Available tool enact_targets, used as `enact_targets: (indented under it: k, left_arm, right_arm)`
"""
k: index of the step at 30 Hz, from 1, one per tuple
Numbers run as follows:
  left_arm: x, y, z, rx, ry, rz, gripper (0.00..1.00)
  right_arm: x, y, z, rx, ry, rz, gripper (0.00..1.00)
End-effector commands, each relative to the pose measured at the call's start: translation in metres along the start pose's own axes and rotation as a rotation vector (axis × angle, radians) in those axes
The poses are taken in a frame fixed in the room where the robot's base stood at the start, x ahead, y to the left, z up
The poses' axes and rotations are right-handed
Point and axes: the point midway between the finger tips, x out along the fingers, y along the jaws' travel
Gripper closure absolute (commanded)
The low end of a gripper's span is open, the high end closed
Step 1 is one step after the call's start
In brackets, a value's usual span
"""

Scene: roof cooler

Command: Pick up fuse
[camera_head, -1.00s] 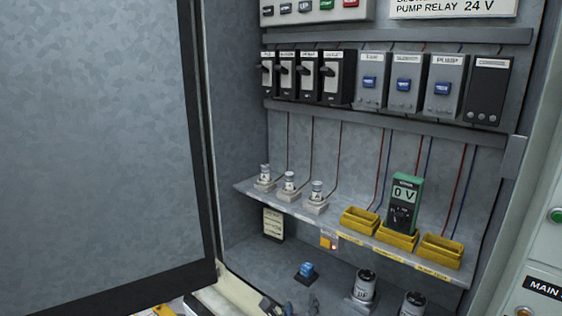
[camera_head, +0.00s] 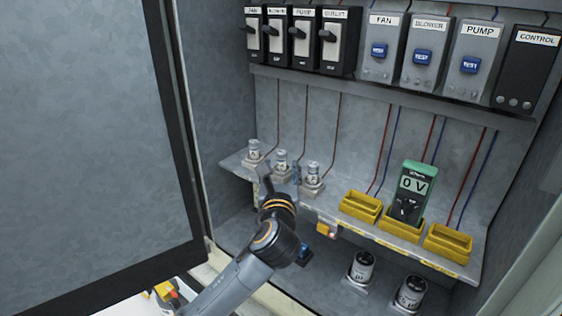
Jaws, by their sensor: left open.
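Three small white-and-grey fuses stand upright in holders on the left part of the cabinet shelf: a left fuse (camera_head: 254,149), a middle fuse (camera_head: 281,160) and a right fuse (camera_head: 313,175). My left gripper (camera_head: 282,182) reaches in from below at the shelf's front edge, close to the middle and right fuses. It is open, and its fingers are small and partly hidden by the wrist. I cannot tell whether a finger touches a fuse. My right gripper is not in view.
Yellow bins (camera_head: 361,207) and a green meter (camera_head: 410,192) reading 0 V stand on the shelf's right part. Two capacitors (camera_head: 362,267) stand below. Breakers (camera_head: 337,42) and relays line the back wall. The open cabinet door (camera_head: 70,130) fills the left.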

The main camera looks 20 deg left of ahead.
Motion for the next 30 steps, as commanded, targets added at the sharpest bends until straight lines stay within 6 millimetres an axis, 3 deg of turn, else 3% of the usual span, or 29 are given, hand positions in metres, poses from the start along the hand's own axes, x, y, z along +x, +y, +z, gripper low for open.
enact_targets:
  k: [3, 7, 13, 21, 28, 30]
  left_arm:
    - [0.009, 0.0, 0.003, -0.001, 0.001, 0.0, 0.5]
    - [0.029, 0.002, 0.006, -0.002, 0.001, 0.001, 0.5]
    - [0.05, 0.002, 0.004, -0.001, 0.0, 0.0, 0.5]
    - [0.053, 0.002, 0.002, -0.002, 0.0, -0.001, 0.5]
    - [0.052, 0.002, 0.002, -0.001, 0.0, -0.001, 0.95]
    - [0.052, 0.002, 0.002, -0.001, 0.0, -0.001, 1.0]
  right_arm:
    - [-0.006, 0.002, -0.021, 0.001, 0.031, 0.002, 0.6]
    - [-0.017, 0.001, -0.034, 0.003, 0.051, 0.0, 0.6]
    - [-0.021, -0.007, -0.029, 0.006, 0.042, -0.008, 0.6]
    - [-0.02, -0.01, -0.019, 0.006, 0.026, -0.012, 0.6]
    - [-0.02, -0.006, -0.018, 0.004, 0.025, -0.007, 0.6]
    - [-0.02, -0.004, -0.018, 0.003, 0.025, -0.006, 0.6]
